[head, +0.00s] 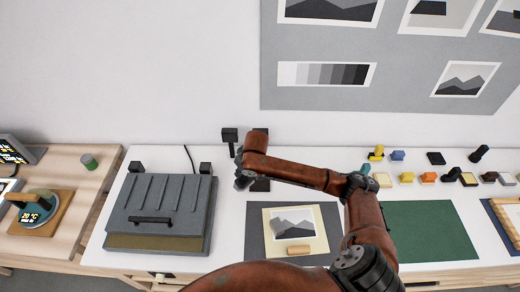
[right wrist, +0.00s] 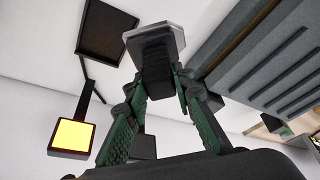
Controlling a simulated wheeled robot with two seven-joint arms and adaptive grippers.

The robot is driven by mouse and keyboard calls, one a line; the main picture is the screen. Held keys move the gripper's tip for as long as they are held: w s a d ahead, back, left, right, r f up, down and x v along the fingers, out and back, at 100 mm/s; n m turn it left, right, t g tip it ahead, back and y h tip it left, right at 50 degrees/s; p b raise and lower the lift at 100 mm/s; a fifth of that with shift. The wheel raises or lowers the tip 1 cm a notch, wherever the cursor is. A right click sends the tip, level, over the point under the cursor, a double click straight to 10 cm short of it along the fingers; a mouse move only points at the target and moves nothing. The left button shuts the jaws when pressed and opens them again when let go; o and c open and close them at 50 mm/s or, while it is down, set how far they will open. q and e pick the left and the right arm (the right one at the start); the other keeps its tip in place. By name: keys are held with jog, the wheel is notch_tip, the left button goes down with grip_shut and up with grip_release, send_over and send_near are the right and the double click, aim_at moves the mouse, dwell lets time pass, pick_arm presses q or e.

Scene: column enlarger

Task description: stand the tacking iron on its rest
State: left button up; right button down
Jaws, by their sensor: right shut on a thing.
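My right gripper (right wrist: 158,82) is shut on a dark block-like thing with a pale grey plate (right wrist: 154,36), which looks like the tacking iron, in the right wrist view. In the head view my right arm reaches in from the bottom, and its gripper end (head: 243,181) is beside the press; the held thing is not clear there. A dark flat block (head: 261,186) sits partly behind the arm; I cannot tell if it is the rest. A dark square frame (right wrist: 107,30) shows in the right wrist view, apart from the held thing. My left gripper is not in view.
The grey press (head: 162,210) stands left of the gripper. Dark posts (head: 230,135) rise behind it. A lit yellow panel (right wrist: 72,135) shows in the wrist view. A print on a board (head: 292,222), a green mat (head: 430,230) and several small coloured items lie to the right.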

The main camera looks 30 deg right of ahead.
pick_arm(q)
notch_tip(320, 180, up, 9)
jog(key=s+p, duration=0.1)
jog(key=p, duration=0.6)
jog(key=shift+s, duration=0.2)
pick_arm(e)
jog(key=w+d+n, duration=0.1)
jog(key=w+d, duration=0.1)
jog(key=d, duration=0.8)
jog(key=shift+w+f+n+y, duration=0.3)
jog(key=shift+f, duration=0.1)
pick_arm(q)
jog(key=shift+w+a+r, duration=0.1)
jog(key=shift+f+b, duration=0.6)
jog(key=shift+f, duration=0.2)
pick_arm(e)
notch_tip(320, 180, down, 6)
jog(key=shift+r, duration=0.1)
jog(key=shift+s, duration=0.1)
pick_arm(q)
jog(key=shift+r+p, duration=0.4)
